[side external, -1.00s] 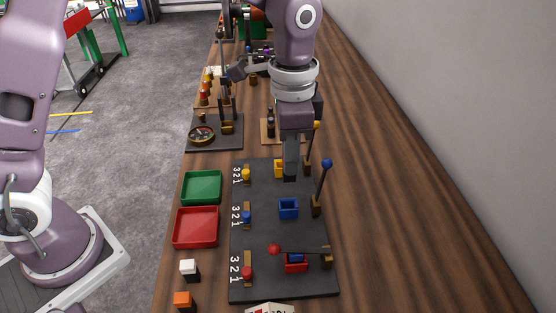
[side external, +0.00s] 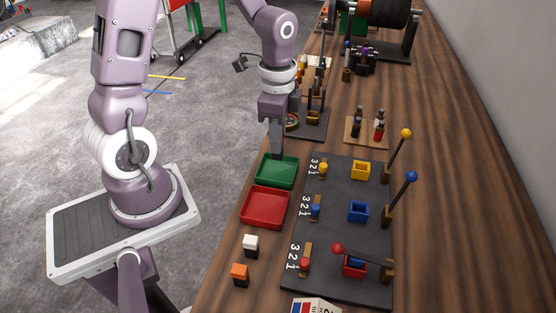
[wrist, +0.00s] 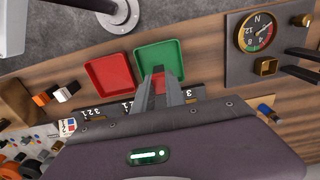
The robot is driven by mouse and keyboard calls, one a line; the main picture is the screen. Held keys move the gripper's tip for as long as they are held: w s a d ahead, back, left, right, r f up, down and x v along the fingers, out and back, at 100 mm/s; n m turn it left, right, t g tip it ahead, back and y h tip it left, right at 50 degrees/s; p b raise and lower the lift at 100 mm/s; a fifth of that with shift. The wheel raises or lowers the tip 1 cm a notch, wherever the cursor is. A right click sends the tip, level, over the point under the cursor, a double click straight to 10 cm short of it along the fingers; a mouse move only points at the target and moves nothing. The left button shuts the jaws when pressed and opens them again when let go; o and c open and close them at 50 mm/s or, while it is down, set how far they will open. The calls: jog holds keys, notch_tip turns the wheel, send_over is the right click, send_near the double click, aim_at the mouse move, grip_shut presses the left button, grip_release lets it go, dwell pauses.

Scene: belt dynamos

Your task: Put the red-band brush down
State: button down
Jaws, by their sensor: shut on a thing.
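My gripper (side external: 276,154) points down at the far part of the green tray (side external: 271,180), its tips at or just above the tray. In the wrist view my gripper (wrist: 160,72) reaches over the green tray (wrist: 151,56), its fingers close together. A small red patch shows between the fingers; I take it for the red-band brush (wrist: 160,84), held in the jaws. The rest of it is hidden by the fingers, and I cannot tell whether it touches the tray floor. The green tray shows no other item.
An empty red tray (side external: 265,208) adjoins the green one. A white-topped block (side external: 251,243) and an orange block (side external: 240,272) stand nearer. A dial board (side external: 310,132) stands just beyond.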

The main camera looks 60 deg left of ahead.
aim_at(278, 158)
notch_tip(278, 158, down, 5)
jog(key=shift+r, duration=0.1)
jog(key=c, duration=1.4)
grip_release()
jog(key=shift+f, duration=0.2)
jog(key=r, duration=1.3)
jog(key=shift+s+d+r, duration=0.2)
jog(key=s+d+r+n+t, duration=0.2)
jog(key=s+n, duration=0.1)
jog(key=s, duration=0.1)
jog(key=s+d+r+n+t, duration=0.1)
jog(key=s+r+n, duration=0.2)
jog(key=s, duration=0.2)
jog(key=s+d+r+n+t, duration=0.2)
jog(key=s+r+n, duration=0.1)
jog(key=s, duration=0.1)
jog(key=shift+s+d+t, duration=0.25)
jog(key=shift+d+t, duration=0.05)
jog(key=shift+d, duration=0.05)
